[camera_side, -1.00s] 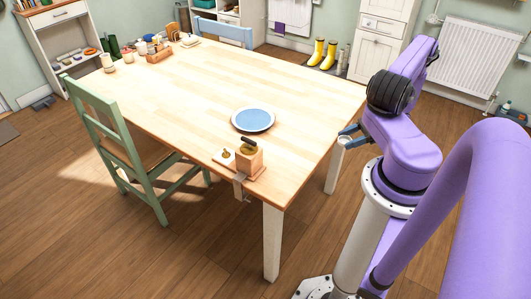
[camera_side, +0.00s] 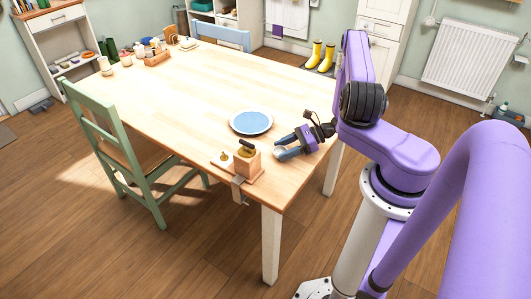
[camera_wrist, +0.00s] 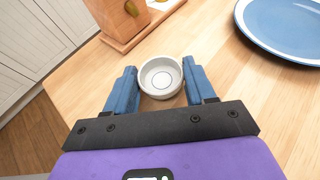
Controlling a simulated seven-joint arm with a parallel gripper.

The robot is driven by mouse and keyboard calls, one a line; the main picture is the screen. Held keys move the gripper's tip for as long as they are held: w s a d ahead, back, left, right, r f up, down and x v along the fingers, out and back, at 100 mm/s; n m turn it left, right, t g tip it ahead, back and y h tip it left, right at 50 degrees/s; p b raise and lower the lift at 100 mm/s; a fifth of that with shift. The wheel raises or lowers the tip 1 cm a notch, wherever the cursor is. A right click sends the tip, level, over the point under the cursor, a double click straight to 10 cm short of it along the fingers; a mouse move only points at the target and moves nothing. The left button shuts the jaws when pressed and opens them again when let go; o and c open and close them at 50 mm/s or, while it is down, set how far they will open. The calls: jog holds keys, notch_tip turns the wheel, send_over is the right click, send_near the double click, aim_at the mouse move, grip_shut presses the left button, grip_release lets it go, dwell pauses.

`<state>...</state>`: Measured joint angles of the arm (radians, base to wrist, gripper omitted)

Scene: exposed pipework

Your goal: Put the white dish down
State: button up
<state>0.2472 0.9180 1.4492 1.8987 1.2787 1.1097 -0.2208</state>
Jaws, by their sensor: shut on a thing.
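The white dish (camera_wrist: 160,78) is a small round bowl with a ring marking inside. In the wrist view it sits between the two blue fingers of my gripper (camera_wrist: 160,83), which is shut on it. In the side view my gripper (camera_side: 284,147) holds the dish (camera_side: 279,154) over the right part of the wooden table (camera_side: 190,95), between the blue plate and the table's right edge. The dish looks upright and low; I cannot tell whether it touches the tabletop.
A blue plate with a pale rim (camera_side: 251,122) lies just beyond the dish. A wooden block on a board (camera_side: 246,159) stands to its left at the near table edge. Small jars and a wooden caddy (camera_side: 157,57) are at the far end. The table's middle is clear.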

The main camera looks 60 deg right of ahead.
aim_at(266, 159)
jog(key=w+a, duration=0.4)
jog(key=a, duration=0.1)
jog(key=shift+w, duration=0.4)
jog(key=shift+d+f, duration=0.15)
jog(key=shift+f, duration=0.15)
jog(key=shift+s+f, duration=0.1)
jog(key=shift+f, duration=0.1)
jog(key=o, duration=0.7)
jog(key=shift+o, duration=0.2)
